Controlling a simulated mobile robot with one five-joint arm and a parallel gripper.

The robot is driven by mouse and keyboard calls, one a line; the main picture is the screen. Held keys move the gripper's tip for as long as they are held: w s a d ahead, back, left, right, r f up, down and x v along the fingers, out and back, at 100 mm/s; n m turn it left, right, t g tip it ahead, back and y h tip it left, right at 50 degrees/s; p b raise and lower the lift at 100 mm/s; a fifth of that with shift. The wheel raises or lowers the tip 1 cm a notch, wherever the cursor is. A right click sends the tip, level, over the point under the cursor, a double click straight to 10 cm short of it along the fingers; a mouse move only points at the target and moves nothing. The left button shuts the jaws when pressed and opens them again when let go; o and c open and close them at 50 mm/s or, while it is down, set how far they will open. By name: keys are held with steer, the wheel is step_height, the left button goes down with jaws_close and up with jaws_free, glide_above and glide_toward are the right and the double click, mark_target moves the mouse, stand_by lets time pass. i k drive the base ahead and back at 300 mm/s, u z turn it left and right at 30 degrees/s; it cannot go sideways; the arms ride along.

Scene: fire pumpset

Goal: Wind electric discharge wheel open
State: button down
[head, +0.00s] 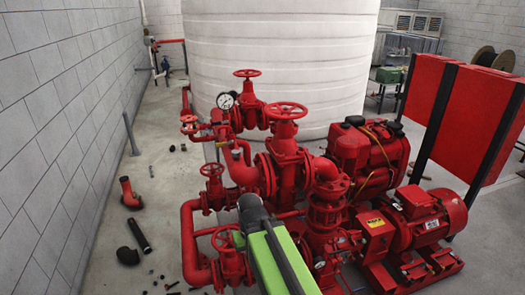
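Several red handwheels show on the red pump piping in the head view. A large one (286,110) tops the middle valve, and another (247,73) stands behind it. A smaller wheel (212,169) is at the left, and a low one (225,238) is at the front. No label shows which is the electric discharge wheel. The red electric motor (430,218) sits at the right. My green and black arm reaches up from the bottom, its dark end (251,208) just right of the low front wheel in the picture. My gripper's fingers cannot be made out, nor any contact.
A red engine (367,155) and red panels (470,115) stand right of the piping. A white tank (280,60) is behind. Loose pipe pieces (140,235) lie on the left floor by the grey block wall (50,130). Some floor between is clear.

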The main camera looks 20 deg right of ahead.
mark_target(285, 113)
steer(key=u, duration=0.7)
steer(key=i, duration=1.5)
steer(key=u, duration=0.8)
